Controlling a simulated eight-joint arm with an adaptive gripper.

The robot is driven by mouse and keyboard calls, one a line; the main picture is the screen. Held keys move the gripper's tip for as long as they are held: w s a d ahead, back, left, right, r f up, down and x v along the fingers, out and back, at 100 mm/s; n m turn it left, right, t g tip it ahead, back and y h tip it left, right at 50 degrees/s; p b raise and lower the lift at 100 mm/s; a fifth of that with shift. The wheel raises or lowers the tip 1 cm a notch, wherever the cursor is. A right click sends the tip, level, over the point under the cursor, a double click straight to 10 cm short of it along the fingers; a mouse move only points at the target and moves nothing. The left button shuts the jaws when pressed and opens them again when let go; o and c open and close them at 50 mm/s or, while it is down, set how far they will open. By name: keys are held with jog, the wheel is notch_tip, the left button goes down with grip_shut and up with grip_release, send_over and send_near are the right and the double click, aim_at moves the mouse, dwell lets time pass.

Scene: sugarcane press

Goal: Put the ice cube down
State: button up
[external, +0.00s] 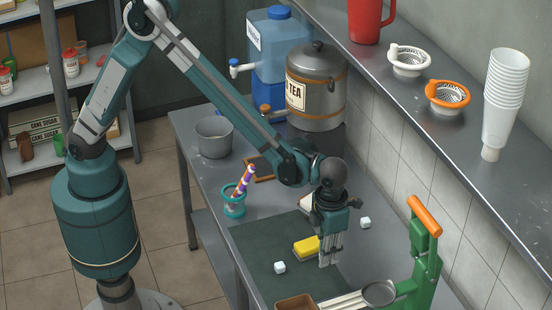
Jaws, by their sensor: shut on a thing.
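My gripper (328,262) points down over the dark green mat (265,250) on the metal table. It is shut on a small pale thing, taken to be the ice cube, which is mostly hidden between the fingers. I cannot tell whether it touches the mat. One white ice cube (280,267) lies on the mat to the left of the fingers. Another ice cube (365,222) lies to the right, behind the gripper.
A yellow sponge (306,247) lies close to the left of my fingers. A green press (424,262) with an orange handle stands at right. A brown box (296,302) is in front. A teal cup (234,205) holds striped sticks. A tea urn (316,88) stands behind.

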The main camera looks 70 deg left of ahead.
dwell(0.3)
send_over(324, 284)
jog(key=shift+f+b, duration=0.35)
jog(key=shift+f, duration=2.75)
jog(key=shift+f, duration=0.1)
jog(key=shift+f, duration=1.8)
jog(key=shift+f+b, duration=0.15)
jog(key=shift+b, duration=0.2)
jog(key=o, duration=0.7)
jog(key=shift+r, duration=0.2)
notch_tip(324, 284, up, 12)
jog(key=shift+p, duration=0.75)
